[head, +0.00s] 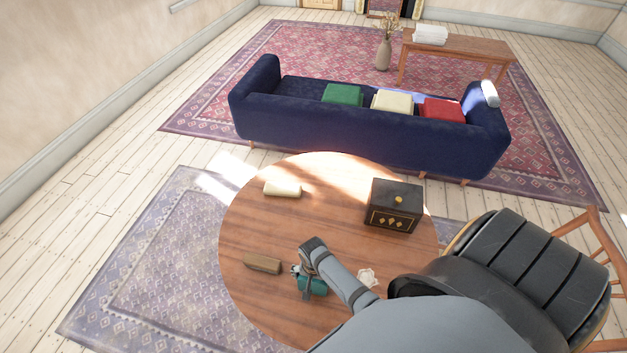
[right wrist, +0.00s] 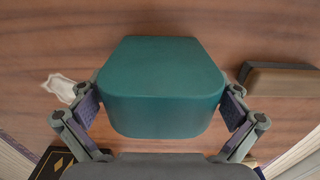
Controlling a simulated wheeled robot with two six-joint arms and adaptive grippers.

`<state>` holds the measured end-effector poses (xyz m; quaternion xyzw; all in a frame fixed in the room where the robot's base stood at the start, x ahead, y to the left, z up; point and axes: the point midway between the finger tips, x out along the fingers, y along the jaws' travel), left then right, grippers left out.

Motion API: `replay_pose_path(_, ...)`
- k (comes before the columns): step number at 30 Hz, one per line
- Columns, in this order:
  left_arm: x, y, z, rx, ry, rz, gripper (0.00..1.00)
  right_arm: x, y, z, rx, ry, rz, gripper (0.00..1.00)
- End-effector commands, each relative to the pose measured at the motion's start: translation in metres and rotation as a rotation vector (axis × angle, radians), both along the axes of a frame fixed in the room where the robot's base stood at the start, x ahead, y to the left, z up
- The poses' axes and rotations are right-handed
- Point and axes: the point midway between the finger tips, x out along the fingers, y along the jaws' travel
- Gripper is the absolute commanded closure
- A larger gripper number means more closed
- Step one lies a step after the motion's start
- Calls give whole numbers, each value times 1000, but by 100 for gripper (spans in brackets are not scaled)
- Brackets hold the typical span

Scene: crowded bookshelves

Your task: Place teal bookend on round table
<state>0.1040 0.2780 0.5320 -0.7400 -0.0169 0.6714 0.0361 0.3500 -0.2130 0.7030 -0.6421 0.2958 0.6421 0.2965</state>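The teal bookend (head: 314,287) is at the round wooden table (head: 262,222), near its front middle in the head view. My right gripper (head: 304,278) is shut on it. In the right wrist view the bookend (right wrist: 162,88) fills the middle, with a finger pad of the right gripper (right wrist: 160,108) against each side. The tabletop is close behind it. I cannot tell whether its base touches the wood. My left gripper is not in view.
On the table are a brown block (head: 262,264) just left of the bookend, a cream block (head: 282,189), a black box (head: 394,206) and a small white ornament (head: 367,277). A black chair (head: 520,270) stands at right, a blue sofa (head: 340,130) behind.

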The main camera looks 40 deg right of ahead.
Motion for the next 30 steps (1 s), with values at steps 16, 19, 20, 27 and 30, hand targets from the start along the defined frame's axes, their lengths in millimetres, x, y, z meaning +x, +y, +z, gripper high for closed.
replay_pose_path(16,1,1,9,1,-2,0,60,1,0,68,0,-5,0,0)
replay_pose_path(19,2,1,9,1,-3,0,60,1,0,90,0,-3,0,0)
replay_pose_path(20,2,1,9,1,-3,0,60,0,0,96,0,-4,0,0)
replay_pose_path(27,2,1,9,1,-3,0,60,0,0,122,0,0,0,0)
replay_pose_path(30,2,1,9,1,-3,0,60,0,0,123,0,0,0,0)
